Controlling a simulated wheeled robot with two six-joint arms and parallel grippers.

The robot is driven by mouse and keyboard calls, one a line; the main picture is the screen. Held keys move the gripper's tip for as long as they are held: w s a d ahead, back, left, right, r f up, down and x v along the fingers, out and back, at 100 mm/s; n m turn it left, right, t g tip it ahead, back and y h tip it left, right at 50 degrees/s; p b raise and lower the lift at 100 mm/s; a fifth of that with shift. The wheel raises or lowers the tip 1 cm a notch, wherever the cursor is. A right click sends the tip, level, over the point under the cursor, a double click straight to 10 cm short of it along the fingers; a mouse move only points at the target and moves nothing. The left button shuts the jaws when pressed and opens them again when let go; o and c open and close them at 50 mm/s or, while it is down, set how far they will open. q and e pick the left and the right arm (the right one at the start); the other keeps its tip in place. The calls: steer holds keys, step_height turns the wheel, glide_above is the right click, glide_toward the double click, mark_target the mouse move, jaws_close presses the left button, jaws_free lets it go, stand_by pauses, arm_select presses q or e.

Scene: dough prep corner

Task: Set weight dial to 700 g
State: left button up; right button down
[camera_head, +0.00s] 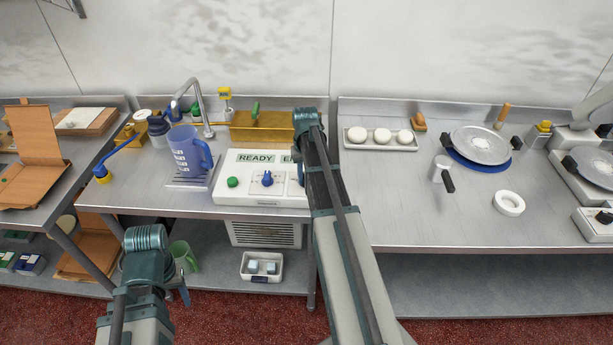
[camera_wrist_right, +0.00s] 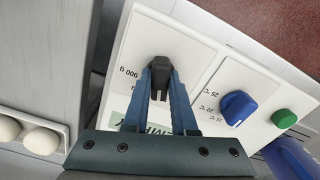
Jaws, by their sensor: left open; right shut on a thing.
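A white control panel (camera_head: 260,200) stands on the middle steel table, with READY lettering partly readable and its right part hidden behind my right arm. In the right wrist view, my right gripper (camera_wrist_right: 160,78) is shut on a dark dial knob (camera_wrist_right: 159,66) on this panel. A printed "900 g" mark is beside the knob; the other marks around it are hidden or cut off, and the dial's exact setting cannot be read. My left gripper (camera_head: 182,290) is low in front of the table, open, largely hidden by its own wrist, and away from the panel.
A blue dial (camera_head: 267,179) and green button (camera_head: 232,182) sit on the same panel. A blue jug (camera_head: 187,150) stands under the tap to its left. A tray with white dough balls (camera_head: 382,136) is on the right table. A white ring (camera_head: 508,203) lies farther right.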

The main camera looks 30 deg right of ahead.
steer(key=shift+m, duration=1.7)
steer(key=shift+m, duration=1.8)
steer(key=shift+m, duration=0.9)
steer(key=c, duration=0.6)
jaws_free()
steer(key=shift+c, duration=0.2)
